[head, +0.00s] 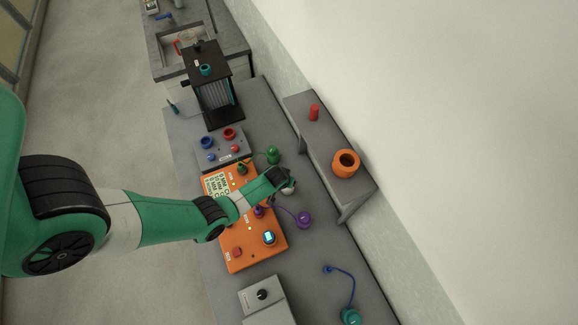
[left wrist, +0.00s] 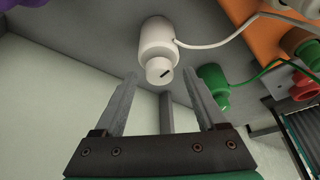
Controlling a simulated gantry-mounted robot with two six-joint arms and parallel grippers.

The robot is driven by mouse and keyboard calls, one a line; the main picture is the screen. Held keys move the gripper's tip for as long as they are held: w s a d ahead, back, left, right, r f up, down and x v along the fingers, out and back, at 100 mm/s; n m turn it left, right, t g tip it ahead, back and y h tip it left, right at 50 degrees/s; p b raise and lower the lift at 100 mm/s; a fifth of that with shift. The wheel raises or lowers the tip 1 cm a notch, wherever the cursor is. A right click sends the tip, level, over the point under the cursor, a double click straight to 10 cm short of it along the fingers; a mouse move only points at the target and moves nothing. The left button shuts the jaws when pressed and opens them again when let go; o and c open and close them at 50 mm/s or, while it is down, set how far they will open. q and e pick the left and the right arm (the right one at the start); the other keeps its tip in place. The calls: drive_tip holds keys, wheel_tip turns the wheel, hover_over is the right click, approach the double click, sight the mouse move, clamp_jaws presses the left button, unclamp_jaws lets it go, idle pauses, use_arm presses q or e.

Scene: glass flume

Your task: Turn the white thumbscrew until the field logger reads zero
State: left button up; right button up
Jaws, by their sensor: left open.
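In the left wrist view the white thumbscrew (left wrist: 157,42), a stepped cylinder with a dark slot mark on its small end, lies just beyond my fingertips, roughly centred between them. A white cord runs from it toward the orange box. My left gripper (left wrist: 161,90) is open and empty, apart from the thumbscrew. In the head view my left gripper (head: 286,184) reaches over the orange box and mostly covers the thumbscrew. My right gripper is not in view.
Close by are a green corded piece (left wrist: 213,88) and a purple corded piece (head: 303,219).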

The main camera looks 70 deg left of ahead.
use_arm(q)
drive_tip(key=shift+f, duration=0.15)
clamp_jaws()
idle(0.4)
drive_tip(key=shift+m, duration=0.3)
drive_tip(key=shift+a+m, duration=0.1)
drive_tip(key=shift+m, duration=0.5)
drive_tip(key=shift+a+m+t+h, duration=0.1)
drive_tip(key=shift+m+t+h, duration=0.4)
drive_tip(key=shift+m, duration=0.6)
drive_tip(key=shift+m+t+h, duration=0.3)
drive_tip(key=shift+m+h, duration=0.4)
drive_tip(key=shift+m, duration=1.2)
